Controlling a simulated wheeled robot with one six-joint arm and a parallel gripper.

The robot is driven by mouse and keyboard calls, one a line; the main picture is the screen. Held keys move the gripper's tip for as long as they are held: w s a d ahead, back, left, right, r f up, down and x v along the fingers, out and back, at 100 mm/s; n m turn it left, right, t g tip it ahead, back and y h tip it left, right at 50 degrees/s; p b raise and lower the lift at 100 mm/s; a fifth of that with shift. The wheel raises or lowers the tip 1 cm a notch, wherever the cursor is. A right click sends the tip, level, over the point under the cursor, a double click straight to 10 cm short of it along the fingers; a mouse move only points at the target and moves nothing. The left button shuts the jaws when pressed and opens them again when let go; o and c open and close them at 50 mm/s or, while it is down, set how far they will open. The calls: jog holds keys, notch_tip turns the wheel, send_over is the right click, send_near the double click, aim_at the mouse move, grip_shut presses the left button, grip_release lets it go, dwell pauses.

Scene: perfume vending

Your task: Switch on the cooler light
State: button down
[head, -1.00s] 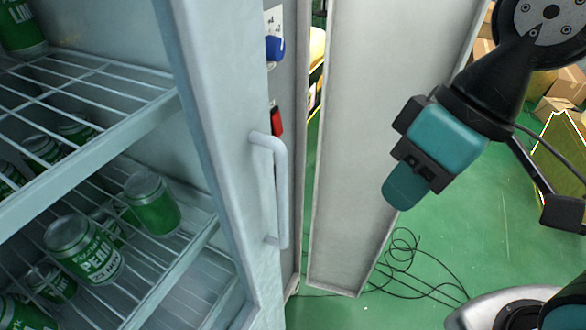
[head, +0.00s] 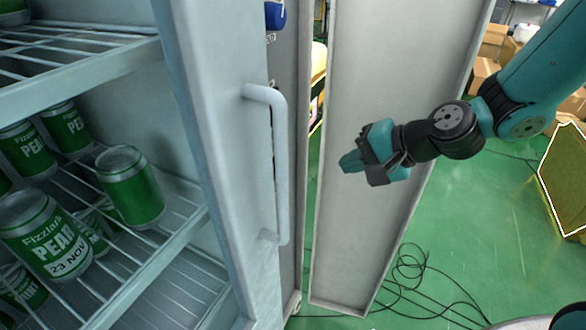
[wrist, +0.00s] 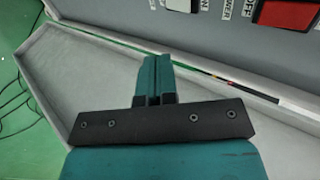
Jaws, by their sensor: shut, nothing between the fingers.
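The cooler (head: 205,130) stands at the left in the head view, with a white bar handle (head: 283,170). A blue part (head: 275,14) shows on its side panel at the top. In the wrist view, a grey panel (wrist: 135,10) carries a red switch (wrist: 290,15) beside an OFF label and lettering that includes ON and POWER. Another switch (wrist: 180,4) is cut off by the top edge. Which one is the light switch cannot be told. My gripper (head: 350,163), also in the wrist view (wrist: 153,62), is shut, empty and apart from the panel.
Green cans (head: 130,187) stand on wire shelves inside the cooler. A tall pale panel (head: 370,100) stands beside the cooler, behind my gripper. Black cable (head: 410,268) lies on the green floor.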

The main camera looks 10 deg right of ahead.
jog(key=a+r+p+x, duration=0.1)
jog(key=r+p+x, duration=0.1)
jog(key=x, duration=1)
jog(key=shift+w+a, duration=0.55)
jog(key=shift+f, duration=0.1)
